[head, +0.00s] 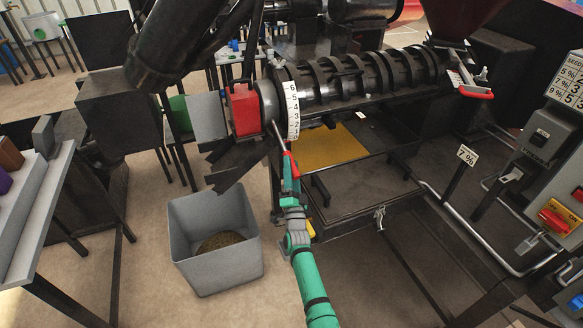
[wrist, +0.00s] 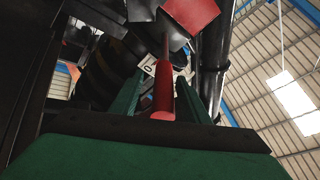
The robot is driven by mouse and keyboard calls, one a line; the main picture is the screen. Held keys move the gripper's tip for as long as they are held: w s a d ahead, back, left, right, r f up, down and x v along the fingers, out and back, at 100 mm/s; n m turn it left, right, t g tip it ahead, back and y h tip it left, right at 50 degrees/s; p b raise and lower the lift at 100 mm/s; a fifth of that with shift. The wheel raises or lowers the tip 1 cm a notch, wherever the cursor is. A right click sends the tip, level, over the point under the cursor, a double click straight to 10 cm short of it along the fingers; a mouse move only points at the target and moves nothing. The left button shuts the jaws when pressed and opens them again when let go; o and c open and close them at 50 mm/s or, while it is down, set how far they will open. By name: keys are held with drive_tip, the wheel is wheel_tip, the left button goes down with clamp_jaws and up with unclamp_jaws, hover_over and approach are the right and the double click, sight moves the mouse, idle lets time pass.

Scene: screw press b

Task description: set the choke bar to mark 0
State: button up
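The choke bar is a thin metal rod with a red grip (head: 291,166), pointing down toward me below the press's collar. In the wrist view the red grip (wrist: 164,88) stands between my green fingers. My gripper (head: 291,183) is at the grip's lower end; its fingers flank the grip, with narrow gaps visible in the wrist view (wrist: 160,82), so it looks open. The white number scale (head: 293,108) reads 6 at the top, falling downward; the rod lies by its lower end. A plate marked 0 (wrist: 153,59) shows just left of the bar in the wrist view. The exact mark reading is unclear.
A red block (head: 242,110) sits left of the scale, and the ribbed press barrel (head: 360,80) runs right. A grey bin (head: 216,241) stands below left.

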drive_tip(key=shift+r, duration=0.15)
drive_tip(key=shift+r, duration=0.25)
wheel_tip(320, 180, up, 2)
drive_tip(key=shift+r, duration=0.25)
drive_tip(key=s+r, duration=0.9)
drive_tip(key=s, duration=0.5)
drive_tip(key=shift+r, duration=0.35)
drive_tip(key=shift+c, duration=0.4)
